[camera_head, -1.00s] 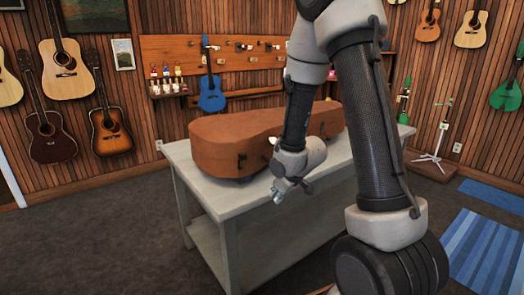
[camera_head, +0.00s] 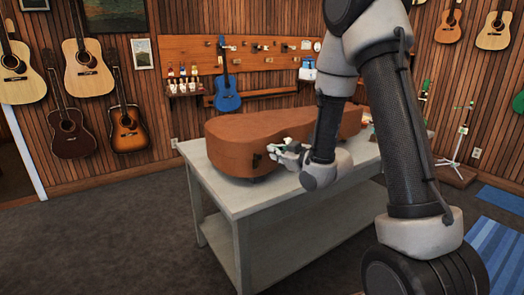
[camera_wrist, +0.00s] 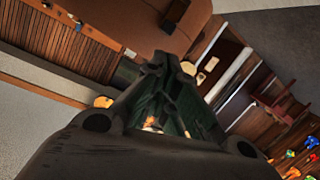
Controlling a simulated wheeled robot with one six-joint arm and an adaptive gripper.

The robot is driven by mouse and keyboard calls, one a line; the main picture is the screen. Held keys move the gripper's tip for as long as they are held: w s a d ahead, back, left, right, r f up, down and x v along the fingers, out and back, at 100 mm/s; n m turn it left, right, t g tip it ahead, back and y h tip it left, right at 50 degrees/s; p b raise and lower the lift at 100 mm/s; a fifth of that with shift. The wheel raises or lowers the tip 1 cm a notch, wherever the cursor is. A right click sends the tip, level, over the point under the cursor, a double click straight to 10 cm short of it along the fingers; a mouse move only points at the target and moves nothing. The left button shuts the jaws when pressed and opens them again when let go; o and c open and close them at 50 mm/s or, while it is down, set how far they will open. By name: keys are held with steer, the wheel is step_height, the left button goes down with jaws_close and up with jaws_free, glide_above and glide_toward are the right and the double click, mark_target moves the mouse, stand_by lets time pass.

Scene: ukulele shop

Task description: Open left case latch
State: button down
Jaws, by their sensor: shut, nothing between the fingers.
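The brown ukulele case (camera_head: 225,138) lies closed on the pale table, and its front also shows at the top of the wrist view (camera_wrist: 115,22). The left case latch (camera_head: 256,160) is a small dark piece on its front side. A dark latch (camera_wrist: 176,12) shows at the top of the wrist view. My gripper (camera_head: 273,150) is shut and empty, pointing left just in front of the case, close to the left latch. In the wrist view my fingertips (camera_wrist: 167,62) are together, apart from the dark latch. My wrist hides other parts of the case front.
The pale table (camera_head: 232,195) has bare room in front of the case. A blue ukulele (camera_head: 227,92) and small bottles (camera_head: 183,85) are by the wall behind. Guitars hang on the wood wall. A white stand (camera_head: 452,150) is on the right.

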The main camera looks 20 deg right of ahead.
mark_target(253, 148)
steer(key=x, duration=1)
steer(key=shift+s, duration=0.1)
steer(key=shift+f, duration=0.1)
